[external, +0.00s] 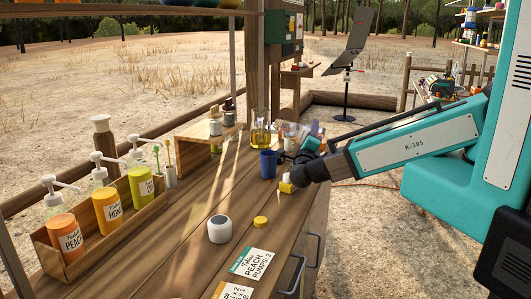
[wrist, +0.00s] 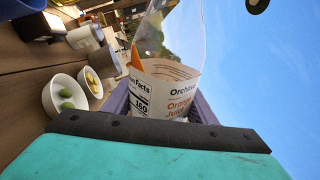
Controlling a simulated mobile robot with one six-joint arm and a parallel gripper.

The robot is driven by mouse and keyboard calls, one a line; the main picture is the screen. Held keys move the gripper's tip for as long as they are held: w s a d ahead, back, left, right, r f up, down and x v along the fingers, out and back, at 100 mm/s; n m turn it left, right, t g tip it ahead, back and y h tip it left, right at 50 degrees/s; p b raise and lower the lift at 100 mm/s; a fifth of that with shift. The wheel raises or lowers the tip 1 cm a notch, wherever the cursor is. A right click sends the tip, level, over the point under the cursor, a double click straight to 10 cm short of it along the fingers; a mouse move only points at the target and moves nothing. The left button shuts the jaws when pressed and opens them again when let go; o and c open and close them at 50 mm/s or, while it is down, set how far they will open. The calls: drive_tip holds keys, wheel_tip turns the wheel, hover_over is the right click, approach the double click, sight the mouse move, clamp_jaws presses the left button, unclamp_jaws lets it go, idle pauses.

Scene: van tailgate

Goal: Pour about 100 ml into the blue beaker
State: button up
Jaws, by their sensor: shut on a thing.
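The blue beaker (external: 267,164) stands upright on the wooden counter in the external view. I cannot make it out in the wrist view. My gripper (wrist: 160,100) is shut on a clear bottle with a white orange juice label (wrist: 165,88), its purple jaws on either side. The bottle is tipped well over relative to the counter, with orange liquid along its lower side. Its mouth is not clear, and I see no stream. In the external view my gripper (external: 312,133) is beyond and right of the blue beaker, partly hidden by my arm.
A glass vessel with yellow liquid (external: 260,132) stands behind the blue beaker. A yellow cap (external: 260,222) and a white round device (external: 220,229) are nearer. A pump-bottle rack (external: 105,228) lines the left. Bowls with green (wrist: 66,95) and yellow pieces (wrist: 93,82) sit nearby.

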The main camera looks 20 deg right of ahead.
sight(300, 143)
drive_tip(key=shift+r+m+b, duration=0.1)
drive_tip(key=shift+m+b, duration=0.3)
drive_tip(key=m+b, duration=0.1)
drive_tip(key=m, duration=0.1)
drive_tip(key=a+m+g+b, duration=0.1)
drive_tip(key=shift+w+r+h+b, duration=0.3)
drive_tip(key=shift+w+h, duration=0.05)
drive_tip(key=shift+h, duration=0.05)
drive_tip(key=shift+w+a+f+m+g+b, duration=0.25)
drive_tip(key=shift+f+m+g+b, duration=0.45)
drive_tip(key=shift+m+b, duration=0.95)
drive_tip(key=shift+w+a+f+m+g+b, duration=0.3)
drive_tip(key=shift+f+m+b, duration=0.8)
drive_tip(key=shift+m, duration=0.9)
drive_tip(key=shift+w+a+f+m+g+b, duration=0.1)
drive_tip(key=shift+a+f+m+g+b, duration=0.4)
drive_tip(key=shift+m+b, duration=1.15)
drive_tip(key=shift+d+f, duration=0.15)
drive_tip(key=shift+f, duration=0.2)
drive_tip(key=shift+w+y, duration=0.1)
drive_tip(key=shift+y, duration=0.2)
